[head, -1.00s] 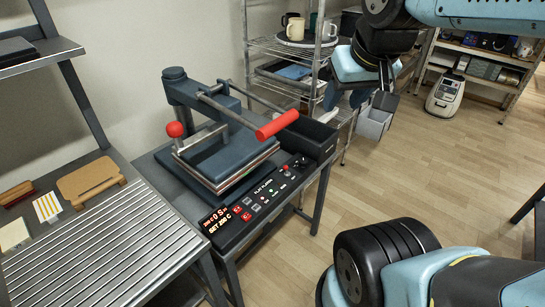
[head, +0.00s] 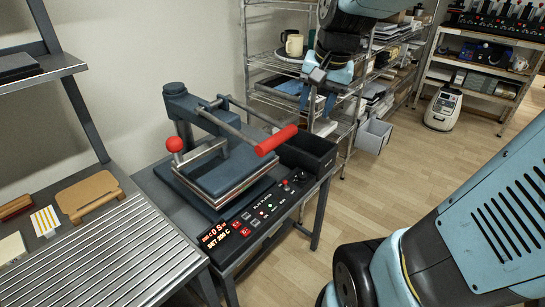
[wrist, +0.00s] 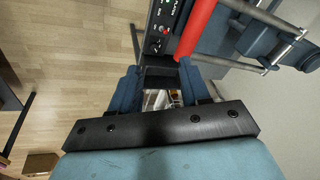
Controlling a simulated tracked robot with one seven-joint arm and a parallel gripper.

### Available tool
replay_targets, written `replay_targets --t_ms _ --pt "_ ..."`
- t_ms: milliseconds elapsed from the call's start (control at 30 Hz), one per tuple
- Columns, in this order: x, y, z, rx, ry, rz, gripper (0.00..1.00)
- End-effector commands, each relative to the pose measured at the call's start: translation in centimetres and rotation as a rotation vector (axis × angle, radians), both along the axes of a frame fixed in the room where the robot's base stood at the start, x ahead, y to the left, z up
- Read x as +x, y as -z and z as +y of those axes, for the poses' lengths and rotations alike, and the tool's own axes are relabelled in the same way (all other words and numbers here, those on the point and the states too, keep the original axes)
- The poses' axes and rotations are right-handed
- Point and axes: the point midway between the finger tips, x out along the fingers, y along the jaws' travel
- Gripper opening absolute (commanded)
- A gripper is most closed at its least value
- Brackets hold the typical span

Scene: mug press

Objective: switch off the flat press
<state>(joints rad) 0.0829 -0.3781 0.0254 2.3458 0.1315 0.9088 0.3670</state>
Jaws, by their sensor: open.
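The flat press (head: 215,172) stands on a small dark table in the head view, its upper plate down over the base. Its long red handle grip (head: 277,140) points toward the right; the grip also crosses the wrist view (wrist: 197,28). The control panel (head: 252,224) runs along the press's front, with a lit red display, small buttons, a green light and a red-topped switch (head: 284,182) near the right end. Part of the panel shows in the wrist view (wrist: 160,30). My gripper (head: 321,100) is open and empty, beyond and right of the handle, touching nothing visible.
A black bin (head: 308,152) sits at the press's right end. A wire shelf (head: 290,70) with mugs stands behind. A ribbed metal table (head: 100,262) is at the left. Open wooden floor lies to the right.

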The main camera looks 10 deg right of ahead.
Motion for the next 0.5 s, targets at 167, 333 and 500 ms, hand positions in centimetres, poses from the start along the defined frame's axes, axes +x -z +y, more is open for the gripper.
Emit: replay_targets --t_ms 167,333,500 --pt "4.0 2.3 -0.6 0.081 0.171 0.097 0.46" --pt "7.6 5.0 -1.2 0.150 0.339 0.187 0.46" --pt "10.8 8.1 -2.0 0.211 0.505 0.276 0.46"
